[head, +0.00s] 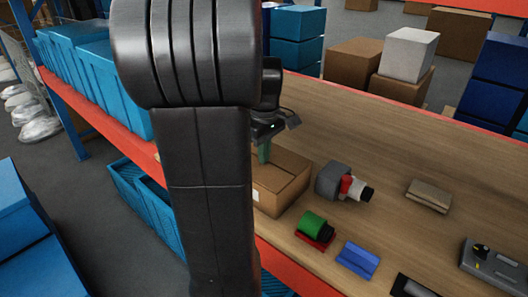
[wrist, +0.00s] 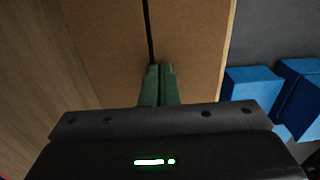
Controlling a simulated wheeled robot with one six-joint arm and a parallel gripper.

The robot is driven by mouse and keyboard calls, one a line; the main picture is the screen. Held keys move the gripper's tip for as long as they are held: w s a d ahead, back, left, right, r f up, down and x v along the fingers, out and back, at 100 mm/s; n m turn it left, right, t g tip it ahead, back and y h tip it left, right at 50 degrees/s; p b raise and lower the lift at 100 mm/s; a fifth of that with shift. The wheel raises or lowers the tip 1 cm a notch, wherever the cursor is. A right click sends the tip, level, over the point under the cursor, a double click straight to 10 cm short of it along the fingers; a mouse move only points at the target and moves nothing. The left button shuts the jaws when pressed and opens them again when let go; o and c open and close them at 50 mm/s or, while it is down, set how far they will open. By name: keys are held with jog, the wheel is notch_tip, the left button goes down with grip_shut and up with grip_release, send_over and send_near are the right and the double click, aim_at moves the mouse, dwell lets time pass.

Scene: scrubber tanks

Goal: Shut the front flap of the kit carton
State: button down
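The kit carton (head: 288,182), plain brown cardboard, stands near the front edge of the wooden bench in the head view. My arm hides its left part. In the wrist view, its cardboard (wrist: 105,45) fills the middle, with a narrow dark gap running between two brown panels. The panel to the right of the gap (wrist: 190,45) ends at a pale edge. My gripper (head: 263,153) points down over the carton. Its green fingers (wrist: 160,72) are together with nothing visible between them, at the near end of the gap. I cannot tell whether they touch the cardboard.
A grey and red item with a white and black end (head: 345,184) lies right of the carton. Blue bins (wrist: 250,85) are beyond the carton's right side. The bench behind is clear.

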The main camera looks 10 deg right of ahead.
jog(key=shift+r+p, duration=0.25)
jog(key=shift+p, duration=0.5)
notch_tip(320, 180, up, 13)
jog(key=shift+w+d+r, duration=0.2)
jog(key=shift+f, duration=0.1)
jog(key=f, duration=1.3)
jog(key=shift+s+a+f+b, duration=0.15)
jog(key=shift+a+f+b, duration=0.05)
jog(key=shift+f+b, duration=0.2)
